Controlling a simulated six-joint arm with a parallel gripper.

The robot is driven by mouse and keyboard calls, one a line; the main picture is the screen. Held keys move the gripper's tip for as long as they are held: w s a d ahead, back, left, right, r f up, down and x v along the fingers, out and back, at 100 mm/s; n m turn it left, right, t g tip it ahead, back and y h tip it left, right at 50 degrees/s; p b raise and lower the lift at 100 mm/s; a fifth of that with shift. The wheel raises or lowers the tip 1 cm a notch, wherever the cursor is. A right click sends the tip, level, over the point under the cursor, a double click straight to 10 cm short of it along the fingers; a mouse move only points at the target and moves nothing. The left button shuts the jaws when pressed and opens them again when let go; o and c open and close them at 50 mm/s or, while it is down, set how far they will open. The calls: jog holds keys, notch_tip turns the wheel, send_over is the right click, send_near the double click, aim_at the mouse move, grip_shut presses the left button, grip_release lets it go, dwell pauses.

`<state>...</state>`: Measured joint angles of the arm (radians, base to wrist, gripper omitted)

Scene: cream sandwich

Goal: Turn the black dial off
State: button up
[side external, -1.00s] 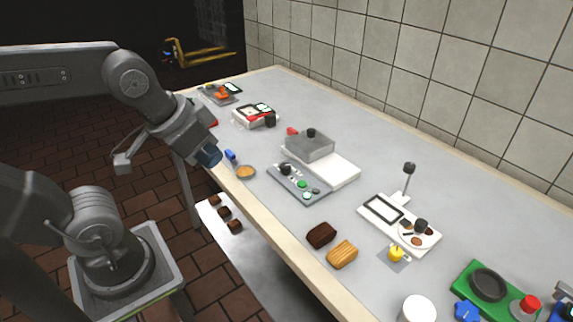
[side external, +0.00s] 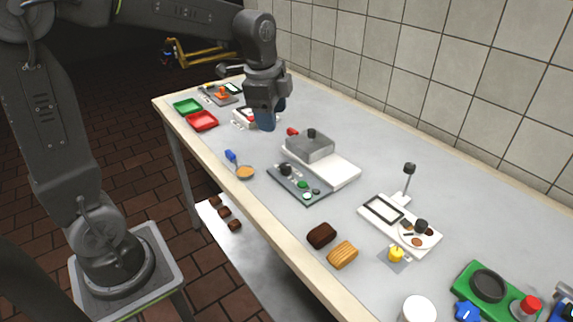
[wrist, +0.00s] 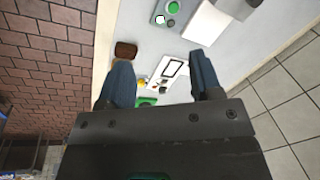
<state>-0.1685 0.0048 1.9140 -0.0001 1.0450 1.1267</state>
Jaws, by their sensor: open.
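A grey control panel (side external: 291,191) lies on the table near its front edge. It carries a black dial-like knob (side external: 285,169) at its left end, a green button (side external: 302,184) and a smaller dark knob (side external: 316,191). The way the dial is turned is too small to tell. My gripper (side external: 267,122) is open, pointing down above the table, behind the panel and apart from it. The wrist view shows its two blue fingers (wrist: 163,82) apart with nothing between them. Part of the panel (wrist: 160,12) shows at the top of that view.
A white machine (side external: 330,170) with a grey box (side external: 309,146) stands right behind the panel. Red (side external: 202,121) and green (side external: 187,106) trays are farther back. A brown loaf (side external: 321,236) and yellow loaf (side external: 342,254) are nearer.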

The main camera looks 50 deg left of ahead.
aim_at(286, 166)
jog(key=w+a+f+m+g, duration=0.2)
jog(key=w+a+f+m, duration=0.4)
jog(key=w+f, duration=0.15)
jog(key=f, duration=1.3)
jog(key=shift+w+d+f, duration=0.1)
jog(key=shift+w+f, duration=0.2)
jog(key=shift+w, duration=0.05)
jog(key=shift+c, duration=0.3)
jog(key=c, duration=0.9)
jog(key=shift+o, duration=0.2)
